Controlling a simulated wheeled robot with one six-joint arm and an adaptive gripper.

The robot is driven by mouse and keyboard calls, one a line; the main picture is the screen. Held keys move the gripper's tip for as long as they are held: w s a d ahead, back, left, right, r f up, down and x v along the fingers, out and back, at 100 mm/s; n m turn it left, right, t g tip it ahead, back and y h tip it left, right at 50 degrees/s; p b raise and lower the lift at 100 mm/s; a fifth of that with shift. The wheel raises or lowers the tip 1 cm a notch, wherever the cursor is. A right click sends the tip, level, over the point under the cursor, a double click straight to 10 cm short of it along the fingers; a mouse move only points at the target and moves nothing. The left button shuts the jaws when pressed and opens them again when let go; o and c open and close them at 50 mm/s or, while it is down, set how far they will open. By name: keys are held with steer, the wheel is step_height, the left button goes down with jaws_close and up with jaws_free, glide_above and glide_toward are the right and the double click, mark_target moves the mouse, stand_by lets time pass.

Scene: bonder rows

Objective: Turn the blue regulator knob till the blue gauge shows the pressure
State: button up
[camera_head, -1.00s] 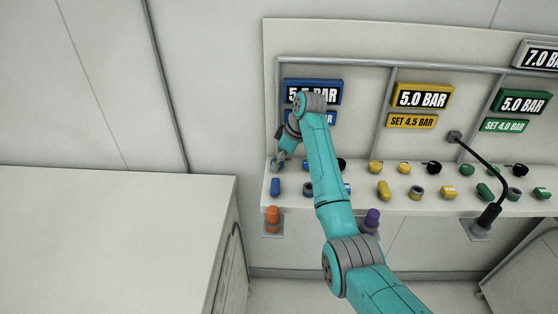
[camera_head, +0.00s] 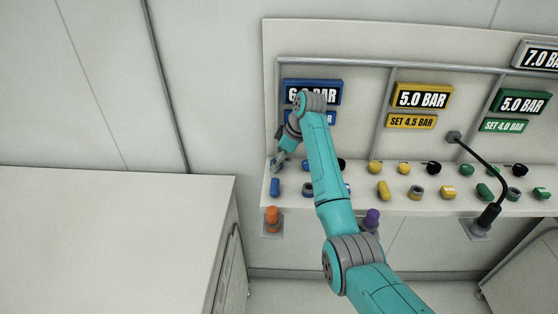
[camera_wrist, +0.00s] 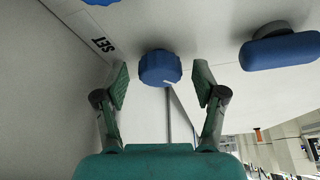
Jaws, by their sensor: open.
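My gripper (camera_wrist: 161,85) is open, with one finger on each side of the knob and a visible gap to both. In the head view my gripper (camera_head: 279,163) is at the left end of the panel shelf, and the knob cannot be made out there. The blue gauge (camera_head: 326,85) is partly hidden by my arm; its reading starts with 6 and ends in BAR. The blue set plate (camera_head: 322,118) below it is mostly hidden.
Other blue controls (camera_head: 275,187) stand close by on the shelf. Yellow controls (camera_head: 383,190) and green controls (camera_head: 484,191) stand further right. An orange knob (camera_head: 272,218) and a purple knob (camera_head: 372,217) are at the front edge. A white cabinet (camera_head: 110,235) stands left.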

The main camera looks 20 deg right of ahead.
steer(key=v, duration=0.7)
steer(key=shift+r, duration=0.25)
steer(key=shift+s, duration=0.1)
